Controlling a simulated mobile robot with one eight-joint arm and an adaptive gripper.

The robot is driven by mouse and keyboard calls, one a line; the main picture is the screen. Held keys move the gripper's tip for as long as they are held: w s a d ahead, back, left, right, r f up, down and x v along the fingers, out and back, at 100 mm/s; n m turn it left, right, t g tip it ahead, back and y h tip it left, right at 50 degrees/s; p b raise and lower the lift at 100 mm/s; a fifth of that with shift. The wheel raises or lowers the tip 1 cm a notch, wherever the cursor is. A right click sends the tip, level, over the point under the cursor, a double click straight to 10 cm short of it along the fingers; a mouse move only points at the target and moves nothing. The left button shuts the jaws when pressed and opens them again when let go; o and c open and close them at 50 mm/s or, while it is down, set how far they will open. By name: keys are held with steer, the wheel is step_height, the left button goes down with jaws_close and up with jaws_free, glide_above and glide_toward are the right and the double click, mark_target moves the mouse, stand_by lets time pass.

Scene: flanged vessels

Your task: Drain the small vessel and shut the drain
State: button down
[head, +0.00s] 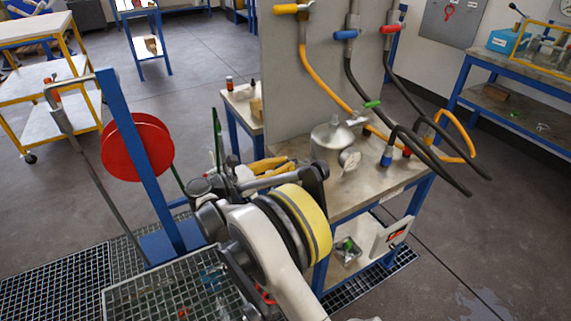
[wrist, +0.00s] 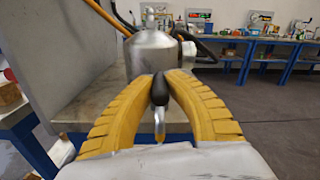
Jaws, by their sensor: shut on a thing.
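The small vessel (head: 326,142) is a rounded silver metal pot on the workbench. In the wrist view its shiny body (wrist: 152,56) stands upright straight ahead, with a fitting on its lid. My gripper (wrist: 160,84) has its ribbed yellow fingers shut on a black handle (wrist: 160,92) in front of the vessel's lower side. A pale, narrow piece with an orange tip (wrist: 159,138) shows below the handle; I cannot tell whether it is a spout or liquid. In the head view my yellow gripper fingers (head: 268,164) are left of the vessel, and the handle is hidden.
A grey panel (head: 325,70) stands behind the bench (head: 352,192). Orange (head: 325,85) and black hoses hang over the vessel's right side. A red reel (head: 138,147) on a blue post stands left of my arm. Floor grating (head: 65,290) lies below left.

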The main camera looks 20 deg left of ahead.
steer(key=c, duration=1.3)
jaws_free()
steer(key=shift+w+f, duration=0.1)
steer(key=shift+w, duration=0.05)
steer(key=shift+c, duration=0.2)
steer(key=v, duration=1.2)
steer(key=shift+d, duration=0.1)
